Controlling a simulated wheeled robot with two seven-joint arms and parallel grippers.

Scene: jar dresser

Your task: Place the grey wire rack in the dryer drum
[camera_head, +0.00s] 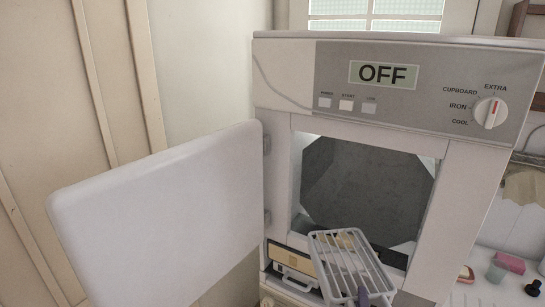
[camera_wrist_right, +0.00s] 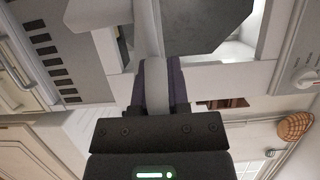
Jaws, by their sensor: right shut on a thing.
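The grey wire rack (camera_head: 328,262) is in the air in front of the dryer, low in the head view and just below the opening of the dryer drum (camera_head: 365,190). It is tilted, with its bars running toward the drum. My right gripper (camera_head: 363,297) is shut on the rack's near end. In the right wrist view, the gripper's dark purple fingers (camera_wrist_right: 159,82) close around a pale grey bar of the rack (camera_wrist_right: 150,35). The dark drum interior (camera_wrist_right: 190,18) shows beyond it. The drum looks empty. My left gripper is out of view.
The white dryer door (camera_head: 165,215) stands wide open to the left. The control panel above (camera_head: 430,92) reads OFF. A drawer (camera_head: 290,262) sits below the opening. Small items, including a pink block (camera_head: 510,263), lie on a white surface at right.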

